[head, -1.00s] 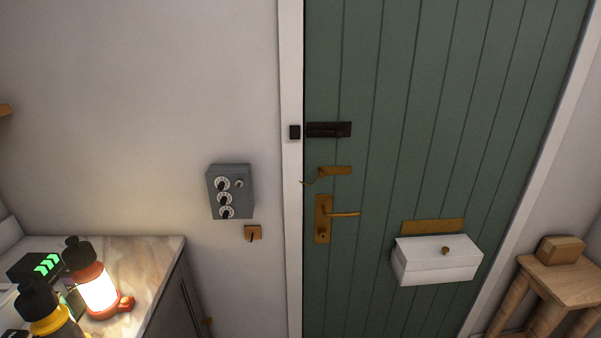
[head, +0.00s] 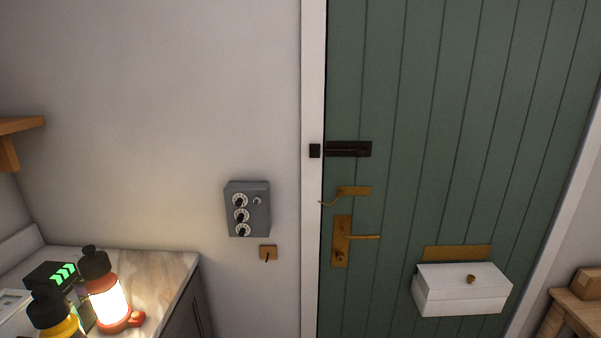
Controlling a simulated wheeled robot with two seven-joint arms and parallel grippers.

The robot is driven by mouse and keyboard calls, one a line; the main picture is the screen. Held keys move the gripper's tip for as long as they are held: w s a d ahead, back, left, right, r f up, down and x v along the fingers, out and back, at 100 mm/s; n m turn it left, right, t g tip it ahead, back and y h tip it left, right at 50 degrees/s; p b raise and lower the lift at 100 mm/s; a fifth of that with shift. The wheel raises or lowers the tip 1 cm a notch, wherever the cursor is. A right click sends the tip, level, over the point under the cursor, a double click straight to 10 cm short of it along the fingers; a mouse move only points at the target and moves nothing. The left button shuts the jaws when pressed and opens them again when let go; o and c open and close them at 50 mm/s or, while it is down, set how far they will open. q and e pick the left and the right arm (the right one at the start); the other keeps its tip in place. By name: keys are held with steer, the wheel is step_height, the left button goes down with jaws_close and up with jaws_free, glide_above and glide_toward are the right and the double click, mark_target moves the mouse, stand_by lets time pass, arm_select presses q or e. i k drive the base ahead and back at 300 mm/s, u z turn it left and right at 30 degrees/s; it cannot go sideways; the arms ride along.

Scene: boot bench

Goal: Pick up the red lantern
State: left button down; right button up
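The red lantern (head: 107,298) stands upright on the marble-look counter (head: 158,270) at the lower left of the head view. It has a black cap, a glowing white middle and a red base with a red part jutting out to the right. A yellow lantern (head: 58,322) with a black top stands in front of it to the left, partly cut off by the frame's lower edge. Neither of my grippers is in view.
A black box with green arrows (head: 52,274) stands behind the lanterns. A grey dial box (head: 248,209) hangs on the wall. A green door (head: 420,120) carries a white letter box (head: 462,290). A wooden stool (head: 578,311) stands at the right. A wooden shelf (head: 20,126) is at upper left.

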mark_target(106, 295)
steer(key=u, duration=1.15)
